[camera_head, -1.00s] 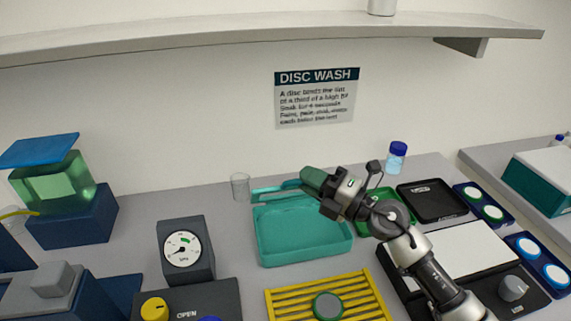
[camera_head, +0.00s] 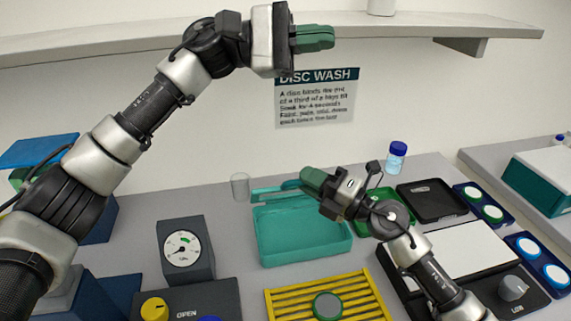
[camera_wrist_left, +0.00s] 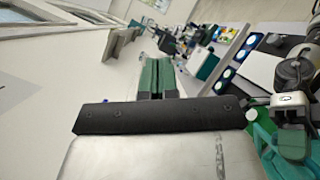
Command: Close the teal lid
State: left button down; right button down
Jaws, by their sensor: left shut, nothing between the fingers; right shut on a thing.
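A shallow teal tray (camera_head: 300,238) sits open on the bench. A slim teal piece (camera_head: 270,195) with two bars runs along its back edge; I cannot tell whether it is the lid. My right gripper (camera_head: 308,179) is at this piece's right end and shut on it, with the grip partly hidden by its green fingers. My left gripper (camera_head: 322,38) is raised high in front of the wall, shut and empty, far above the tray. In the left wrist view its green fingers (camera_wrist_left: 157,76) are together, and teal parts (camera_wrist_left: 262,138) show at lower right beside my right gripper.
A clear cup (camera_head: 240,187) stands just left of the tray. A gauge box (camera_head: 185,250) is to the left, and a yellow rack (camera_head: 290,306) with a disc is in front. A blue-capped bottle (camera_head: 396,158) stands behind. The shelf (camera_head: 420,24) is near my left gripper.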

pick_arm(q)
jog(key=s+d+f+m+g+y, duration=0.1)
jog(key=s+d+f+g+y, duration=0.15)
jog(key=d+f, duration=0.35)
jog(key=s+d+f+g+y, duration=0.1)
jog(key=s+d+f+y, duration=0.2)
jog(key=f, duration=0.5)
jog(key=w+a+m+t+y, duration=0.1)
jog(key=w+a+t+y, duration=0.65)
jog(key=a+y, duration=0.6)
jog(key=shift+g, duration=0.5)
notch_tip(320, 180, down, 10)
jog(key=shift+w+a+r, duration=0.1)
jog(key=shift+s+d+f, duration=0.25)
jog(key=shift+s+f, duration=0.1)
jog(key=shift+s, duration=0.35)
pick_arm(e)
jog(key=shift+r, duration=0.1)
